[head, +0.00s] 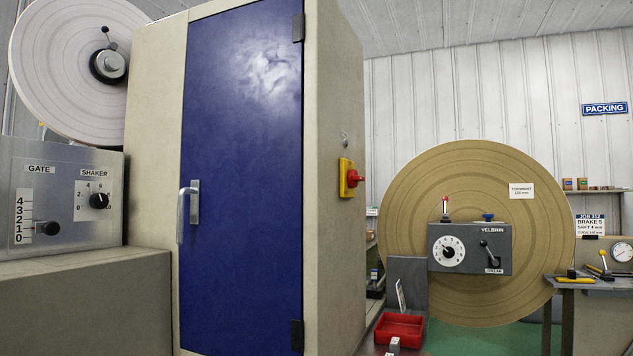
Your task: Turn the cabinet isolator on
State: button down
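The cabinet (334,250) stands tall in the middle of the head view, beige with a shut blue door (240,200). The isolator (348,178) is on the cabinet's right side wall, a red rotary handle on a yellow plate. I see it at a steep angle from the side, so I cannot tell which way its handle is turned. A small grey round fitting (345,138) sits on the wall above it. The door has a silver lever handle (181,212) at its left edge, pointing down. My gripper is not in view.
At left is a grey panel with a GATE lever (47,229) and SHAKER knob (98,201), below a large pale reel (65,60). At right are a big brown roll (480,180), a grey control box (470,265), a red tray (399,330) and a small bench (575,284).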

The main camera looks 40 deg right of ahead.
aim_at(353, 179)
jog(key=l+u, duration=0.3)
jog(key=l, duration=0.25)
jog(key=l+u, duration=0.35)
jog(key=l, duration=0.2)
jog(key=k+l+u, duration=0.15)
jog(key=l, duration=0.45)
jog(key=l+u, duration=0.1)
jog(key=l, duration=0.5)
jog(key=k+l, duration=0.1)
jog(key=l, duration=0.7)
jog(key=k+l, duration=0.15)
jog(key=l, duration=0.25)
jog(key=u, duration=0.05)
